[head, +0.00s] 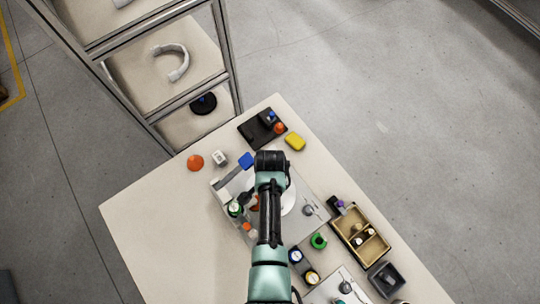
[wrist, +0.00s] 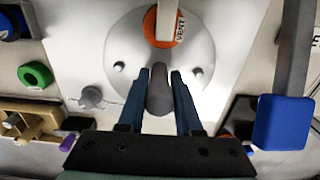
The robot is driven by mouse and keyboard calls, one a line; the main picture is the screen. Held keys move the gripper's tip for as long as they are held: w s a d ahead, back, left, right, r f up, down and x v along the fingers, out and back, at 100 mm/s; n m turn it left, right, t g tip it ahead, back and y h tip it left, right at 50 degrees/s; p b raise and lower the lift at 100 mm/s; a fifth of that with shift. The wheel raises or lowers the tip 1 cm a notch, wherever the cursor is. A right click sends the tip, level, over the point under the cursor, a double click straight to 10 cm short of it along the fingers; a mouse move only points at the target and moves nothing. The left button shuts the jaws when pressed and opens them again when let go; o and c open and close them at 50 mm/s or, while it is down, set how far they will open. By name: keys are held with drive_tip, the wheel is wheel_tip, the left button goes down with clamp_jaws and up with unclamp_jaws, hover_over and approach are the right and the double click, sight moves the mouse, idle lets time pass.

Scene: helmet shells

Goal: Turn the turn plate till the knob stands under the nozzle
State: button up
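The white round turn plate (wrist: 180,62) lies on a pale board in the wrist view, with two small pegs on it. In the head view my arm covers most of the plate, and its rim (head: 289,202) shows at the right. My gripper (wrist: 160,82) stands over the plate's near edge. Its blue fingers lie close against both sides of a grey upright knob (wrist: 158,94), with no clear gap. The block also shows in the head view (head: 246,160).
An orange disc (wrist: 180,30) labelled VENT with a pale bar across it is by the plate. A green ring (wrist: 36,75) and wooden box (head: 346,234) lie to one side. A yellow block (head: 295,142) is at the back. The table's left front (head: 170,240) is clear.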

drive_tip(key=o, duration=0.3)
wheel_tip(320, 180, up, 13)
drive_tip(key=shift+f, duration=0.1)
idle(0.6)
idle(0.4)
